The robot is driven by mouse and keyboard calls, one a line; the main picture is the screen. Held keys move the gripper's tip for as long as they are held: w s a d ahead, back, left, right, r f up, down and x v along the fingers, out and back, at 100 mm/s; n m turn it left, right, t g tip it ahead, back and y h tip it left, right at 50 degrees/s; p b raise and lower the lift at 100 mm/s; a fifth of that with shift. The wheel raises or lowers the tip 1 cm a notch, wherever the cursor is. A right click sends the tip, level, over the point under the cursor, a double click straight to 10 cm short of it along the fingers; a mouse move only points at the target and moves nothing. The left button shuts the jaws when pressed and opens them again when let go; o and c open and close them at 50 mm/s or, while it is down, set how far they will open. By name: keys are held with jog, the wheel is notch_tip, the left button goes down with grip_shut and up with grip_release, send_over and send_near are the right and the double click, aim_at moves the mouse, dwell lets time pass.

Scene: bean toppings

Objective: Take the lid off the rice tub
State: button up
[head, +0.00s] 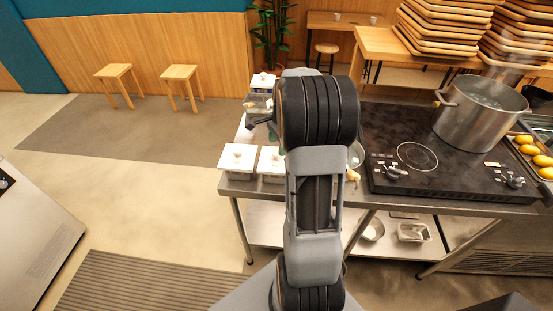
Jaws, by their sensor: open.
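White tubs with white lids stand at the left end of the steel counter. One lidded tub (237,162) is at the front left corner, a second lidded tub (271,164) is beside it, partly behind my arm, and a third lidded tub (263,83) is at the back. The lids have small knobs. I cannot tell which tub holds rice. My gripper (254,114) is small and partly hidden by my wrist. It is open, in the picture between the back tub and the front tubs. Whether it touches anything is hard to tell.
A black cooktop (440,165) with a steaming steel pot (480,112) is to the right. Yellow food lies in a tray (514,148) at the far right. Stacked wooden trays (440,28) stand behind. Two stools (180,75) are at the back left. The floor left of the counter is clear.

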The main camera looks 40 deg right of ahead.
aim_at(277, 152)
jog(key=shift+a+f, duration=0.25)
jog(key=shift+f, duration=0.85)
jog(key=shift+a+f, duration=0.25)
jog(key=shift+f, duration=0.8)
jog(key=shift+c, duration=0.3)
jog(key=c, duration=0.9)
jog(key=shift+c, duration=0.2)
jog(key=shift+r, duration=0.15)
